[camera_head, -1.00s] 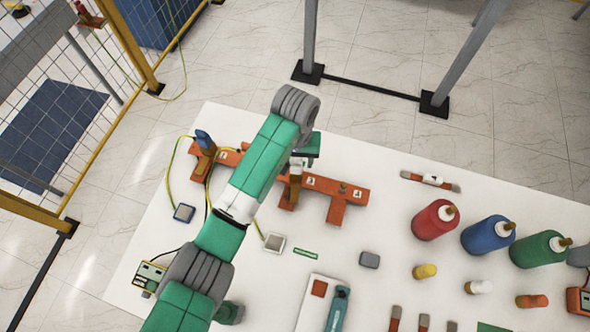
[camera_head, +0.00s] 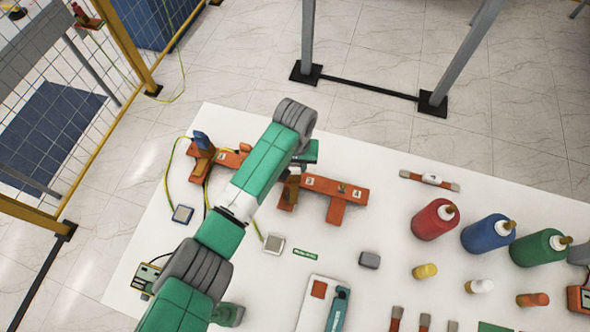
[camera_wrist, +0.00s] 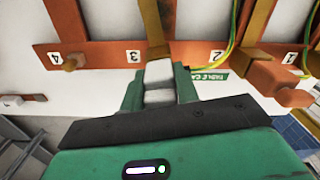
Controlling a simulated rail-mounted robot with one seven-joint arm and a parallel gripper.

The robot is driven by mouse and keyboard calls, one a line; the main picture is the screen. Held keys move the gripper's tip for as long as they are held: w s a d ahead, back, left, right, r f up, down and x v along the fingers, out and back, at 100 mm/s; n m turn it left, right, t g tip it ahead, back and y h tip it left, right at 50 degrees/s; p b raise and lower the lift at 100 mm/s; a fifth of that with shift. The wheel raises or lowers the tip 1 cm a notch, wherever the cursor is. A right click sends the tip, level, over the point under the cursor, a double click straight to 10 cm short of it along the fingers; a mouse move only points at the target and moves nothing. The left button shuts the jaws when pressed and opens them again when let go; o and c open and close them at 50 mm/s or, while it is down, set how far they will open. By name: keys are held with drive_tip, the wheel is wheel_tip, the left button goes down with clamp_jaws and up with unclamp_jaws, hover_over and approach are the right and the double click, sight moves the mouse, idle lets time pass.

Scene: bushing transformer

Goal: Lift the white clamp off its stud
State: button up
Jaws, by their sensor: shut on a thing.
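The white clamp (camera_wrist: 159,73) sits between the two green fingers of my gripper (camera_wrist: 157,80) in the wrist view. The gripper is shut on it. A brown upright part rises beyond the clamp, near the orange bar (camera_wrist: 100,53) between the marks 3 and 2. The stud under the clamp is hidden, so I cannot tell whether the clamp is still around it. In the head view my gripper (camera_head: 303,158) is over the orange bar (camera_head: 331,187), and my arm hides most of the clamp.
A bare stud (camera_wrist: 73,62) stands by mark 4. An orange clamp (camera_wrist: 277,82) with a yellow-green cable is by mark 1. Red (camera_head: 434,219), blue (camera_head: 487,235) and green (camera_head: 540,248) bottles stand right on the white table (camera_head: 390,185).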

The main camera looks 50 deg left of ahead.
wheel_tip(320, 180, up, 10)
drive_tip(key=shift+r+p, duration=0.1)
drive_tip(key=shift+p, duration=0.2)
wheel_tip(320, 180, up, 7)
drive_tip(key=p, duration=0.8)
